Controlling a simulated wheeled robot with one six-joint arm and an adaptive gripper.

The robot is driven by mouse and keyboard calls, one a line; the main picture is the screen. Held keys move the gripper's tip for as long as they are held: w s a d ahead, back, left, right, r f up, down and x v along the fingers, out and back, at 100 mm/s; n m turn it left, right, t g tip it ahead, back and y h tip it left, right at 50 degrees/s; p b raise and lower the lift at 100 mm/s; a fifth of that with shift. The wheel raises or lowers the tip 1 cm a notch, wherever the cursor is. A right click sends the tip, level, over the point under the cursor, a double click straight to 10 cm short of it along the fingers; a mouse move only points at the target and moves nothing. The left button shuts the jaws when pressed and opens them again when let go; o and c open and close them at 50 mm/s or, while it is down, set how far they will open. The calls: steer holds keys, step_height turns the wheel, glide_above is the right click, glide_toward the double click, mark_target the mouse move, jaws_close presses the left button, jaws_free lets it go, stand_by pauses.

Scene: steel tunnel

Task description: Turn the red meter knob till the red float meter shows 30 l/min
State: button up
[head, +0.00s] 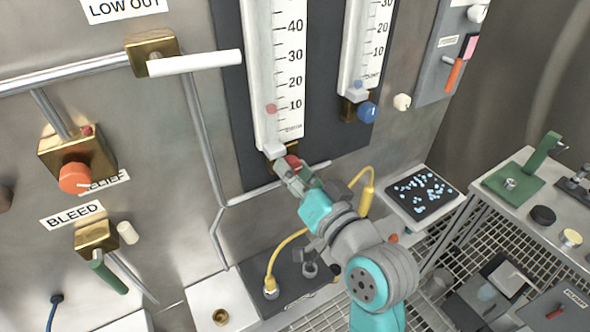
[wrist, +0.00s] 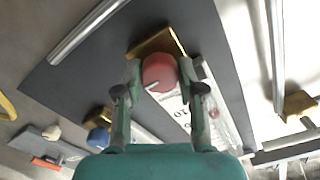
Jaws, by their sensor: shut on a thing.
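The red meter knob (wrist: 159,73) sits on a brass block (wrist: 157,42) and has a pale pointer line. In the head view the knob (head: 292,162) shows just below the red float meter (head: 272,75). My gripper (head: 294,170) reaches it from the lower right. In the wrist view my gripper (wrist: 160,80) has one finger on each side of the knob and is shut on it. The red float (head: 271,108) stands at about the 10 mark of the scale. The knob is partly hidden by my fingers in the head view.
A blue knob (head: 367,112) sits under a second meter (head: 358,50) to the right. A white-handled lever (head: 195,62) is at upper left. A yellow hose (head: 365,190) arches beside my arm. A tray of blue bits (head: 424,194) stands at right.

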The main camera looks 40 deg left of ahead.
steer(key=o, duration=1.1)
steer(key=shift+o, duration=0.2)
